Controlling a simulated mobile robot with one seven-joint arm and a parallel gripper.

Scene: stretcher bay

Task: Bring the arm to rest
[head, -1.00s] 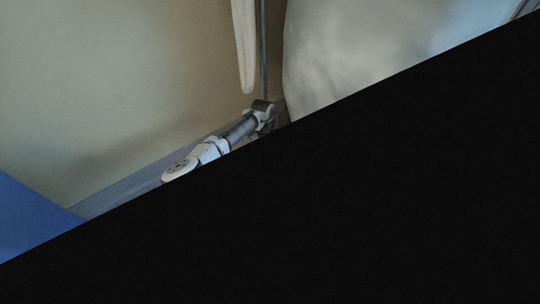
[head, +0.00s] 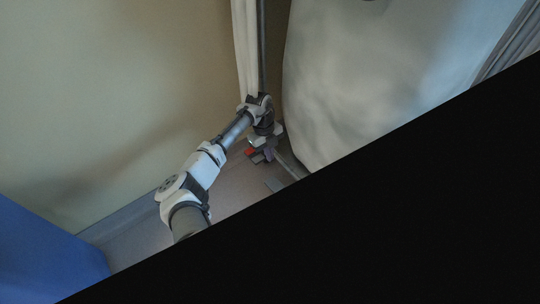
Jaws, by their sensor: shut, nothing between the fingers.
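My arm (head: 203,170) reaches up from the lower middle of the head view to a bent wrist joint, then turns down. My gripper (head: 264,153) is at its end, small and dark, pointing down above the floor. It is shut with nothing held. A small red patch shows beside it; I cannot tell what it belongs to.
A pole (head: 262,45) with a white hanging cloth (head: 245,45) stands behind the wrist. A large pale curtain or sheet (head: 350,80) hangs right of it. A blue surface (head: 45,250) is at lower left, beside the wall (head: 120,90). Black hides the lower right.

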